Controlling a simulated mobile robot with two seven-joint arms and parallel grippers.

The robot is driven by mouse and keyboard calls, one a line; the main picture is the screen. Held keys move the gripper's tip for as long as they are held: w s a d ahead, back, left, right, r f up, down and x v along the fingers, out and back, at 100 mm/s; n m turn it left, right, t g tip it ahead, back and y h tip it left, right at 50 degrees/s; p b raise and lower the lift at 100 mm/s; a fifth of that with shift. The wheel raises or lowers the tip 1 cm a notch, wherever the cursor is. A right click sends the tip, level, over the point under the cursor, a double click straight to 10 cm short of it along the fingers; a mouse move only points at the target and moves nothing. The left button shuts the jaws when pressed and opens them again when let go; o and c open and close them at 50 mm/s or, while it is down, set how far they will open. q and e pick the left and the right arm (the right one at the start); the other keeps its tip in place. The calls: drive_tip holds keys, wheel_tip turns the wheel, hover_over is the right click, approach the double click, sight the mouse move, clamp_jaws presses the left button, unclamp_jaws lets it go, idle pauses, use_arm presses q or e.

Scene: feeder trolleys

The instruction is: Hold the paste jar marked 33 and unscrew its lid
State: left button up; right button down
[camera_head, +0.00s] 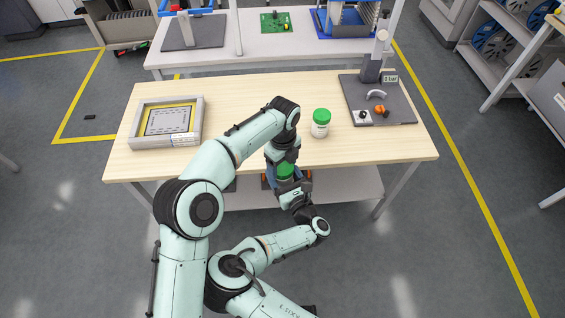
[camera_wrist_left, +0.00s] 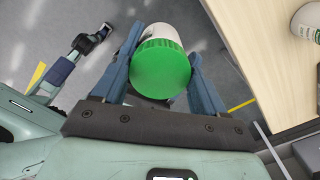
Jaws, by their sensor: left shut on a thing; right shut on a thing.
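A white paste jar with a green lid (camera_wrist_left: 162,68) is between the blue fingers of my left gripper (camera_wrist_left: 166,45). In the head view its green lid (camera_head: 285,170) shows in front of the table's near edge, tilted towards me; most of the jar body is hidden behind my left wrist. My left gripper (camera_head: 281,163) is shut on the jar. I cannot read a number on the held jar.
A second white jar with a green lid (camera_head: 320,123) stands upright on the wooden table (camera_head: 240,100). A framed tray (camera_head: 139,117) lies at the table's left. A dark plate (camera_head: 392,112) with a stand and small parts is at the right. The table is clear in between.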

use_arm(q)
drive_tip(key=shift+d+r, duration=0.15)
drive_tip(key=shift+d, duration=0.3)
drive_tip(key=o, duration=1.2)
drive_tip(key=shift+a, duration=0.1)
drive_tip(key=shift+c, duration=0.2)
drive_tip(key=shift+a+r, duration=0.15)
drive_tip(key=shift+r, duration=2.05)
drive_tip(key=shift+a+r+n, duration=0.2)
drive_tip(key=shift+r+n, duration=0.1)
drive_tip(key=shift+r, duration=0.35)
drive_tip(key=shift+a+r+n, duration=0.15)
drive_tip(key=shift+r+n, duration=0.15)
drive_tip(key=shift+r, duration=0.3)
drive_tip(key=shift+s+a+f, duration=0.1)
drive_tip(key=shift+f, duration=0.25)
wheel_tip(320, 180, down, 7)
drive_tip(key=shift+f, duration=0.1)
